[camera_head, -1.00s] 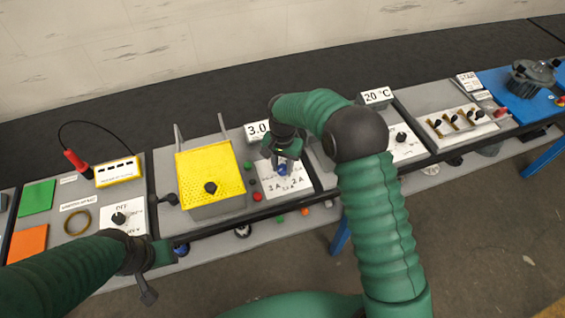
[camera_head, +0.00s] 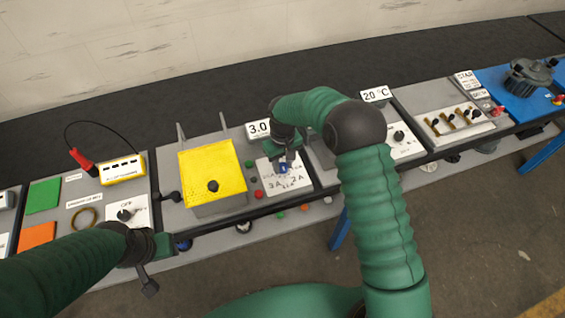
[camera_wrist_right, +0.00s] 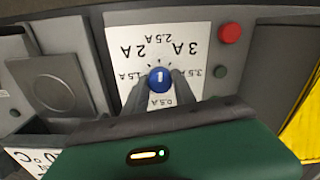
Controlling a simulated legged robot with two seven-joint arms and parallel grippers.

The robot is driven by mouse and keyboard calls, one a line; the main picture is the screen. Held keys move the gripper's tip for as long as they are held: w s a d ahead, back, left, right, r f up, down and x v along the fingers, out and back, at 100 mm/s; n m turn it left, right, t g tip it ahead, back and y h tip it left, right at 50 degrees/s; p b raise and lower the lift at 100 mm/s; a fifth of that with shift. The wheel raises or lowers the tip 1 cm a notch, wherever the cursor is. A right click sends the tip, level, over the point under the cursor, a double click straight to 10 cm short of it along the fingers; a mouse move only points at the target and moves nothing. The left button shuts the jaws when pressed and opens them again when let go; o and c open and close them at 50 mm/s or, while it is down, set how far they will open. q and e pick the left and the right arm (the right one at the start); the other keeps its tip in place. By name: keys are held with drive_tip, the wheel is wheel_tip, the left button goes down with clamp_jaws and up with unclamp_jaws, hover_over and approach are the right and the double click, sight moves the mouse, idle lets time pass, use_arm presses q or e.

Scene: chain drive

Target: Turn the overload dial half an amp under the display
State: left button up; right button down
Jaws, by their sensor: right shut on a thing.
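The overload dial is a blue knob (camera_wrist_right: 158,79) on a white scale plate (camera_wrist_right: 128,30) marked in amps. My right gripper (camera_wrist_right: 160,88) is shut on the knob, one finger on each side. In the wrist view the knob's short white mark runs up and down the picture, roughly in line with the 2.5 A label above; its pointing end is hard to tell. The display (camera_head: 258,129) behind the plate reads 3.0. In the head view the right gripper (camera_head: 285,163) partly covers the knob. My left gripper (camera_head: 149,286) hangs in front of the bench; its jaws are unclear.
A red button (camera_wrist_right: 230,33) and a dark green button (camera_wrist_right: 219,71) sit beside the scale plate. A yellow perforated box (camera_head: 215,168) stands to the left. A 20 °C display (camera_head: 375,94) and another dial panel are to the right.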

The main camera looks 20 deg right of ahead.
sight(283, 166)
drive_tip(key=shift+w+n, duration=0.1)
drive_tip(key=shift+n, duration=0.4)
drive_tip(key=c, duration=1)
unclamp_jaws()
drive_tip(key=shift+c, duration=0.2)
wheel_tip(283, 166, up, 17)
drive_tip(key=b, duration=0.1)
drive_tip(key=shift+f, duration=0.15)
drive_tip(key=s+d+f+m+t, duration=0.1)
drive_tip(key=s+f, duration=0.2)
drive_tip(key=s, duration=0.8)
drive_tip(key=s+d+f+m+t, duration=0.1)
drive_tip(key=s+f, duration=0.3)
drive_tip(key=s, duration=0.7)
drive_tip(key=shift+s+d+f+m+t, duration=0.3)
drive_tip(key=shift+d+m, duration=0.3)
drive_tip(key=shift+m, duration=0.1)
